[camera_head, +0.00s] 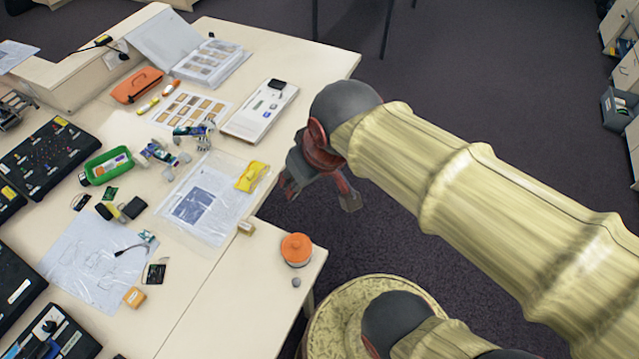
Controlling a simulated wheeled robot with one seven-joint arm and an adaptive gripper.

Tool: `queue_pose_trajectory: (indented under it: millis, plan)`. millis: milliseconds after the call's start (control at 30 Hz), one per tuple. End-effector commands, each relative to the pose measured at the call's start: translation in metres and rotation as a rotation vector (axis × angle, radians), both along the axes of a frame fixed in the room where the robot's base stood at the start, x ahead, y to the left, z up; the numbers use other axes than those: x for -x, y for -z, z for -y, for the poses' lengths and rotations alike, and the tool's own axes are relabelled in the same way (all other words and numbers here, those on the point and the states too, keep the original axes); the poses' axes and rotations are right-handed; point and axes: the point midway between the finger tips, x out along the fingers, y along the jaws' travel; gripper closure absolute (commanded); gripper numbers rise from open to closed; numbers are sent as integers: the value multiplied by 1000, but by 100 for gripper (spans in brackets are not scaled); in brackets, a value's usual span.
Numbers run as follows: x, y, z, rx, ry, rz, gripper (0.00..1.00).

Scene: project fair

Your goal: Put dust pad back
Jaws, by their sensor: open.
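I cannot tell for sure which item is the dust pad. Candidates are a small dark block (277,84) on a flat white case (260,110), a yellow item (252,177) on a clear plastic sleeve (207,205), and a dark pad-like block (133,207) further left. My gripper (320,192) is open, its fingers spread, with nothing seen between them. It hangs beside the right edge of the pale table (215,300), over the dark floor as seen here, apart from these items.
A round orange-topped container (296,249) and a small grey ball (296,282) stand near the table's right corner. An orange pouch (137,85), an open binder (205,62), a green holder (108,166) and black component boards (52,155) crowd the left. Bare tabletop shows at front right.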

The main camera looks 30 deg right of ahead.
Motion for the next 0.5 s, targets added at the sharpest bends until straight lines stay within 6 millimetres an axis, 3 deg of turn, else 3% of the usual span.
queue_pose_trajectory:
  millis: [100,200,500]
  plan:
    - [23,-8,9,-13,51,45,60]
    - [33,-10,12,-18,74,65,60]
    - [38,-10,13,-22,85,71,60]
